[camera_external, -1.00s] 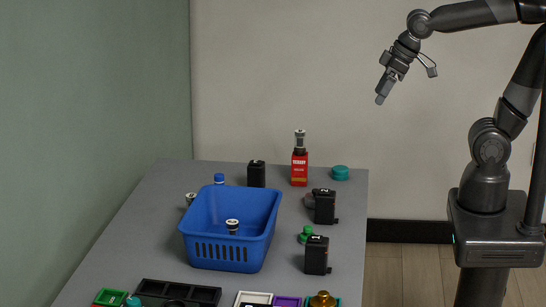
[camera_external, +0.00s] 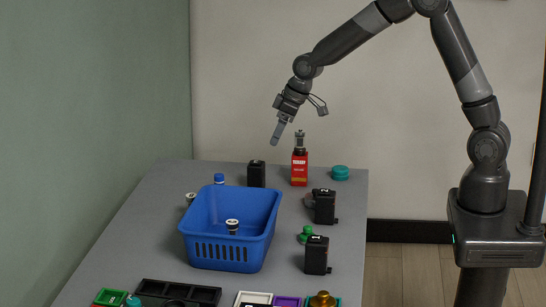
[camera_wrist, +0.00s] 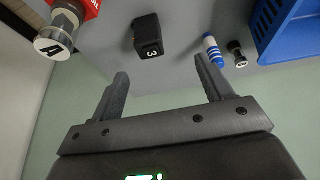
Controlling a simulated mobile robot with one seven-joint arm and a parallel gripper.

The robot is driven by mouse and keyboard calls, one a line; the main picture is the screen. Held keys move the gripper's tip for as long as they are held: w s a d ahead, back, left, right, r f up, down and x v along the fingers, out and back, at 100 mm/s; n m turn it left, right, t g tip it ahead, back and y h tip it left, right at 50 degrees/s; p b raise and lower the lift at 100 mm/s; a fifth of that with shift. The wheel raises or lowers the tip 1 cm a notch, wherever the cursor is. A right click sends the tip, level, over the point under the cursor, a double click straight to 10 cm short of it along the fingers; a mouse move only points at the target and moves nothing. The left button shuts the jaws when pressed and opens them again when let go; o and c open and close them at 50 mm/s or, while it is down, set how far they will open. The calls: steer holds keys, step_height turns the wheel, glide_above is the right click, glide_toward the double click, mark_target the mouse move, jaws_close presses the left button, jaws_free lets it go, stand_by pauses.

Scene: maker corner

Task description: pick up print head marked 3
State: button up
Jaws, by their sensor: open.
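The print head marked 3 is a small black block (camera_wrist: 148,37) with a white 3 on its end, in the upper middle of the wrist view. In the external view it stands upright at the far edge of the grey table (camera_external: 145,225), as the black block (camera_external: 256,174) behind the blue basket. My gripper (camera_external: 278,138) is above the far part of the table, above and slightly right of that block. In the wrist view its two fingers (camera_wrist: 162,72) are spread apart with nothing between them, and the block is beyond them.
A red box (camera_external: 299,168) with a metal cylinder marked 4 (camera_wrist: 55,42) on top stands right of the block. The blue basket (camera_external: 232,252) is in front. A blue-and-white tube (camera_wrist: 212,50) is beside it. Two other black blocks (camera_external: 324,206) (camera_external: 316,256) stand at right.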

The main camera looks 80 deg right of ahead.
glide_toward(257, 164)
step_height(257, 164, down, 2)
steer(key=x, duration=0.5)
steer(key=shift+f, duration=0.4)
steer(key=w+f, duration=0.1)
steer(key=f, duration=0.1)
steer(key=w+f, duration=0.1)
steer(key=shift+w+d+f, duration=0.25)
steer(key=shift+w, duration=0.05)
steer(key=shift+w+f, duration=0.2)
steer(key=shift+f, duration=0.35)
steer(key=shift+c, duration=0.2)
steer(key=c, duration=1.2)
